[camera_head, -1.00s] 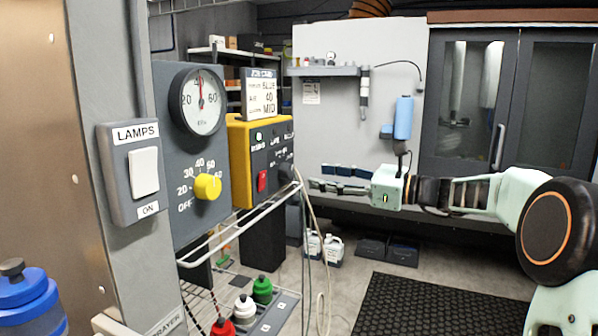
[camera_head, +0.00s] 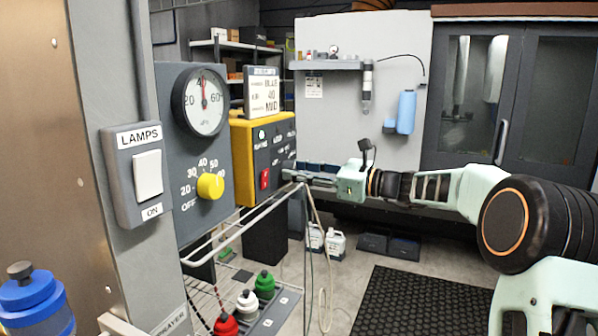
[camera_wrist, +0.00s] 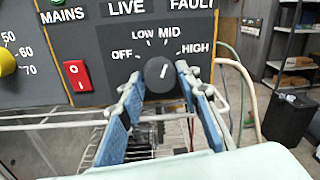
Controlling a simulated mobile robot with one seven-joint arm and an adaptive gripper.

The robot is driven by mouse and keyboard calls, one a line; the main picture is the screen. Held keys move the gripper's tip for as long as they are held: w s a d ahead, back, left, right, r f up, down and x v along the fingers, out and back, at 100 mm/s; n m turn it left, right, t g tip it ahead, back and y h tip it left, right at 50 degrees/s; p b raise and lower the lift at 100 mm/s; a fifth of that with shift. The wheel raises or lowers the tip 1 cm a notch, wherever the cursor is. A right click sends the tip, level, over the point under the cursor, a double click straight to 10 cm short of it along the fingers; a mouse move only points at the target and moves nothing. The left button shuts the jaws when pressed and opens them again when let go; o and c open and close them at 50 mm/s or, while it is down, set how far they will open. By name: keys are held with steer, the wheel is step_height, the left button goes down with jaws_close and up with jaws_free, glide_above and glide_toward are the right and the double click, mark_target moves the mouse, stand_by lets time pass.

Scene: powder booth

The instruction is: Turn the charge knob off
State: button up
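The charge knob (camera_wrist: 157,76) is a dark round knob on the front of the grey panel, under the words OFF, LOW, MID and HIGH. In the head view my gripper (camera_head: 298,177) reaches the right edge of the yellow box (camera_head: 243,165), and the fingers partly hide the knob area.
A red mains switch (camera_wrist: 77,75) is left of the knob. A yellow dial knob (camera_head: 210,186) and a round gauge (camera_head: 203,101) are further left. A wire rack (camera_head: 240,228) is below the box, with hoses beside it. A card (camera_head: 262,92) stands on the box.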

steer(key=c, duration=0.6)
steer(key=shift+f+n+b, duration=0.15)
steer(key=shift+n+b, duration=0.25)
steer(key=shift+b, duration=0.25)
steer(key=shift+w+n+g+y+b, duration=0.1)
steer(key=shift+n+g+y+b, duration=0.25)
steer(key=shift+n+b, duration=8)
steer(key=shift+n+p, duration=0.5)
steer(key=shift+n, duration=0.15)
